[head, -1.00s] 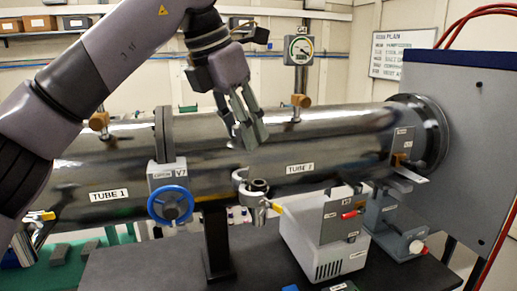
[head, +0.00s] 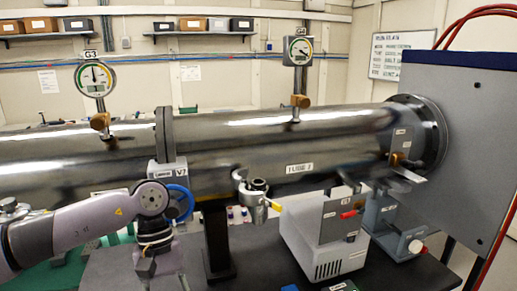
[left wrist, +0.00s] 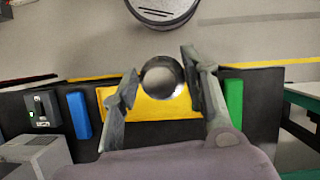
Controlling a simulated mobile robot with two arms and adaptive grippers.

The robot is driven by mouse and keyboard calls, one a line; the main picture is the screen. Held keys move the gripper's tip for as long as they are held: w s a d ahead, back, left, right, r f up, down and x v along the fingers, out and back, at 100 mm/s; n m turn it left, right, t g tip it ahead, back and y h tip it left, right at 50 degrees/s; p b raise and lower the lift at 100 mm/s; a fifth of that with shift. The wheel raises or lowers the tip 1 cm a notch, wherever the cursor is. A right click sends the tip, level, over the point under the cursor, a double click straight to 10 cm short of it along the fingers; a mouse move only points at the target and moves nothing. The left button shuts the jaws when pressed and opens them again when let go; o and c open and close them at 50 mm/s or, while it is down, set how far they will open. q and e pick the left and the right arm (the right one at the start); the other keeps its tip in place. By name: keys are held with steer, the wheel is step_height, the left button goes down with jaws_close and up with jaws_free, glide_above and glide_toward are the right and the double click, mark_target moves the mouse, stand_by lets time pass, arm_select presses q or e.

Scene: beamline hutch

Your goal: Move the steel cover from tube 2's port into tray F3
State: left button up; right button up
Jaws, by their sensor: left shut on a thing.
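My left gripper (head: 165,281) is low in the head view, left of centre, in front of the tubes; its fingertips run to the bottom edge. In the left wrist view the gripper (left wrist: 162,82) is shut on a round, shiny steel cover (left wrist: 162,77), held between the two fingers. Tube 2 (head: 320,140) lies across the head view. Its port (head: 257,186) shows a dark upper end, with an opened clamp (head: 247,200) at it. In the left wrist view a yellow tray (left wrist: 148,107) lies beyond the cover; no F3 label is readable. My right gripper is not in view.
A blue bin (left wrist: 79,115) and a green bin (left wrist: 233,104) flank the yellow tray on a dark surface. A grey device (left wrist: 42,109) stands at the left. Near my left arm is the blue valve wheel V7 (head: 181,201). A pump box (head: 313,235) stands right of the port.

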arm_select(q)
steer(key=s+a+f+m+y, duration=0.1)
steer(key=s+a+f+m, duration=0.1)
steer(key=s+f+m, duration=0.3)
steer(key=s+f, duration=0.1)
steer(key=s, duration=0.1)
steer(key=shift+s+a+y, duration=0.25)
steer(key=shift+s+y, duration=0.1)
steer(key=shift+y, duration=0.05)
steer(key=shift+a+r, duration=0.1)
steer(key=shift+r, duration=0.05)
